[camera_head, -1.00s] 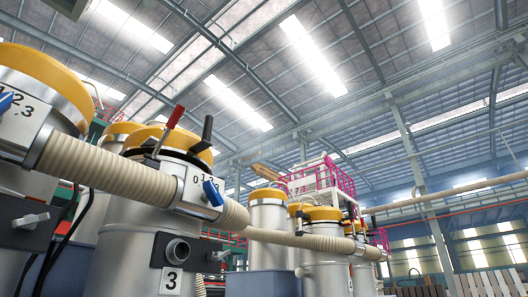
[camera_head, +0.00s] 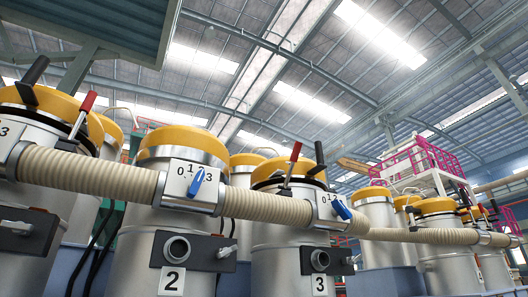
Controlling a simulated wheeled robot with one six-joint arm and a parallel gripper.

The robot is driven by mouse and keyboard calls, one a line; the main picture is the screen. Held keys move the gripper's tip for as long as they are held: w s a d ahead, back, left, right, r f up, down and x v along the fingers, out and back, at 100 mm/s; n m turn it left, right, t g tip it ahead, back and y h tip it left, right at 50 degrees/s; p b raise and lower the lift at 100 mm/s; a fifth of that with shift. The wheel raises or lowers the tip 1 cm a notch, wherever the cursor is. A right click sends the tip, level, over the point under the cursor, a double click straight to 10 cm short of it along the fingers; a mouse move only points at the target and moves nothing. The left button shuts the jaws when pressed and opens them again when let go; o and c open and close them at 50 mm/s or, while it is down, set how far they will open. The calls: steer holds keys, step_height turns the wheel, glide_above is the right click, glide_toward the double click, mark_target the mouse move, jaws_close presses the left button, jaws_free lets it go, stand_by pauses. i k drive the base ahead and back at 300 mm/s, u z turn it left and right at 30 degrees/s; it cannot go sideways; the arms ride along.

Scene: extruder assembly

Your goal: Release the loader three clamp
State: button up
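Loader three (camera_head: 283,238) is a metal drum with a yellow lid, right of centre, with a plate marked 3 (camera_head: 319,284) low on its front. At its lid stand a red-handled lever (camera_head: 295,152) and a black-handled lever (camera_head: 319,154), both raised. I cannot tell from here whether the clamp is tight. A blue knob (camera_head: 341,209) sits on its numbered dial box. My gripper is not in view.
Loader two (camera_head: 150,232) stands left of it, with its own blue knob (camera_head: 196,183). Another loader at the far left has a red lever (camera_head: 83,114) and a black lever (camera_head: 33,77). A ribbed beige hose (camera_head: 90,171) runs across the loaders' fronts.

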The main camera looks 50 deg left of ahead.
mark_target(297, 147)
steer(key=k, duration=0.35)
steer(key=u, duration=0.7)
